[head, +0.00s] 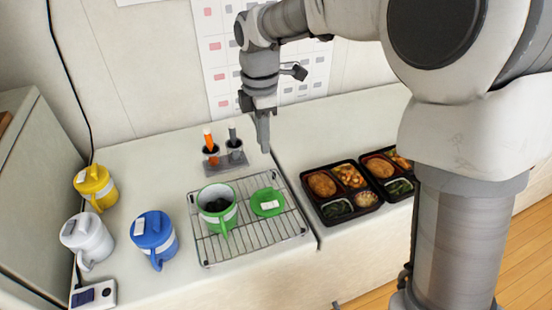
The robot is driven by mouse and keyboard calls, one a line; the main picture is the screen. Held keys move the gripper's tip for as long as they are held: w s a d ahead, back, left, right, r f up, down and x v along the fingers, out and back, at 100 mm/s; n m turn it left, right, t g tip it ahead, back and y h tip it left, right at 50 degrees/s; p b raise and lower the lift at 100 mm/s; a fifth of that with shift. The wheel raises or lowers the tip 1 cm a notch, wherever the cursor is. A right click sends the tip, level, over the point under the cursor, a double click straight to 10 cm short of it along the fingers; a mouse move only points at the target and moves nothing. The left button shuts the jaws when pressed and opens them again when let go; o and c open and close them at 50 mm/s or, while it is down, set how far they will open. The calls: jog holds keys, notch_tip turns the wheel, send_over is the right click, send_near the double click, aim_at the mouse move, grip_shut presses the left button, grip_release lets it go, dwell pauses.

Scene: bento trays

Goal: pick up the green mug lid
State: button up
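The green mug lid (267,202) lies on the wire rack, to the right of the green mug. A small white label shows on its top. The green mug (217,208) stands open on the rack with dark contents inside and a white band around it. My gripper (264,146) points down above the counter, behind and higher than the lid, clear of it. Its fingers look close together and are seen edge-on, so whether they are open or shut does not show. Nothing is seen held in it.
The wire rack (247,245) lies on the counter. Two pens stand in a grey holder (226,165) behind it. Yellow (96,187), white (86,241) and blue (154,238) lidded mugs stand at left. Bento trays (341,191) sit at right. A small device (93,294) lies front left.

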send_over(260, 191)
jog(key=f, duration=1.2)
jog(key=shift+d+f+b, duration=0.15)
jog(key=shift+d+b, duration=0.15)
jog(key=shift+d, duration=0.1)
jog(key=shift+a+f, duration=0.2)
jog(key=shift+f, duration=1.2)
jog(key=shift+a+f, duration=0.15)
jog(key=shift+f, duration=1.2)
grip_shut()
